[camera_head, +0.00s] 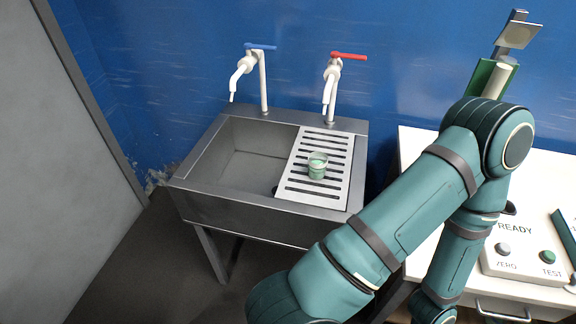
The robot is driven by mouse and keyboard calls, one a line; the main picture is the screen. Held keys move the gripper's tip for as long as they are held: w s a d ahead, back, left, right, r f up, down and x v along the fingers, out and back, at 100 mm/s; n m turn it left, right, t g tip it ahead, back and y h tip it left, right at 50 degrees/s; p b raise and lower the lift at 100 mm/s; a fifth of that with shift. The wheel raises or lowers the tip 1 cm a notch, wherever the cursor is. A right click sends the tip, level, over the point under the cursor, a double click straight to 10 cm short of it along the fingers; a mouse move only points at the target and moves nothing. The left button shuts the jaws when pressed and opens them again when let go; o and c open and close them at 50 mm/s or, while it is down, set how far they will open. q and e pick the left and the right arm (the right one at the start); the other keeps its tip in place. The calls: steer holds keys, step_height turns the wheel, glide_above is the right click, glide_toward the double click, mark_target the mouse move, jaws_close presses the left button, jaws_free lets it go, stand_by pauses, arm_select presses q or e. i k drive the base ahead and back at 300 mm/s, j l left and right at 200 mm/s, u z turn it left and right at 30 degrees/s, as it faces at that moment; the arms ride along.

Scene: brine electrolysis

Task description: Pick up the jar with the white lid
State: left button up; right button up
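I see no jar with a white lid in the head view. A small clear vessel (317,165) with a green band and pale green contents stands upright on the slotted drainboard of the sink. I cannot make out a white lid on it. One of my teal arms crosses the right half of the view and covers part of the white table. Neither of my grippers shows.
The metal sink (190,190) has an open basin at left and a drainboard (300,188) at right. A blue-handled tap (262,80) and a red-handled tap (331,85) rise behind it. A white table (545,180) at right bears a READY panel (525,255) with buttons.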

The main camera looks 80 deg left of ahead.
mark_target(318, 161)
steer(key=u, duration=2.25)
